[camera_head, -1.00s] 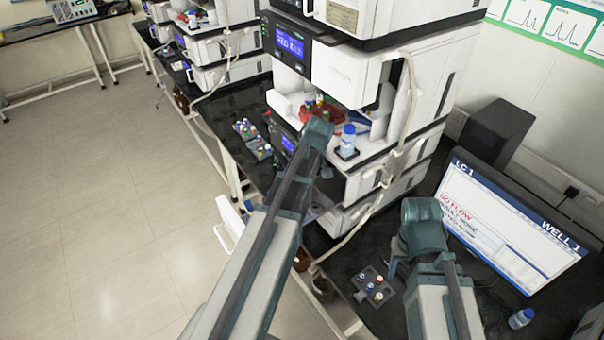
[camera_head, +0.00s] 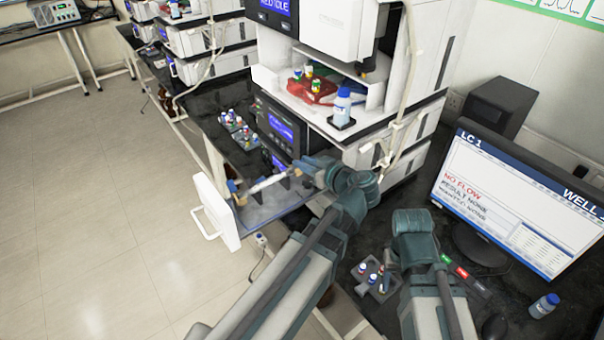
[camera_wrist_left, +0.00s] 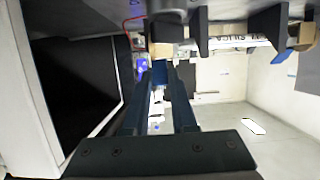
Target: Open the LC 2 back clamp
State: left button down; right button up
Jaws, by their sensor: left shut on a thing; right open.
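A pulled-out drawer with a white front (camera_head: 216,210) extends from the left side of the near instrument stack; no LC 2 label is readable on it. A white column (camera_head: 268,183) with tan ends lies in it. In the left wrist view the column (camera_wrist_left: 236,42) sits by dark upright clamp pieces (camera_wrist_left: 268,27). My left gripper (camera_head: 306,174) is at the drawer's inner end. Its fingers (camera_wrist_left: 160,72) are closed together on a dark clamp part beside the column's tan end, largely hidden. My right gripper (camera_head: 391,262) is open, above the vial rack, its fingertips mostly hidden.
The vial rack (camera_head: 371,279) stands on the dark bench. A monitor (camera_head: 515,198) reading LC 1 and a small bottle (camera_head: 544,306) are at the right. Another vial rack (camera_head: 238,130) stands left of the stack, and a blue-capped bottle (camera_head: 342,107) stands on its ledge. The floor at left is clear.

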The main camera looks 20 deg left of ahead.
pick_arm(q)
jog(key=b, duration=0.1)
jog(key=f+y+b, duration=0.1)
jog(key=b, duration=0.1)
jog(key=t+y+b, duration=0.1)
jog(key=b, duration=0.1)
jog(key=shift+s+d+f, duration=0.25)
jog(key=shift+d+f, duration=0.1)
pick_arm(e)
notch_tip(320, 180, down, 7)
jog(key=shift+r, duration=0.15)
pick_arm(q)
jog(key=shift+s+d+r+t+y+b, duration=0.15)
jog(key=shift+t+y+b, duration=0.35)
jog(key=shift+y+b, duration=0.5)
pick_arm(e)
jog(key=shift+f, duration=1.15)
pick_arm(q)
jog(key=c, duration=0.7)
grip_release()
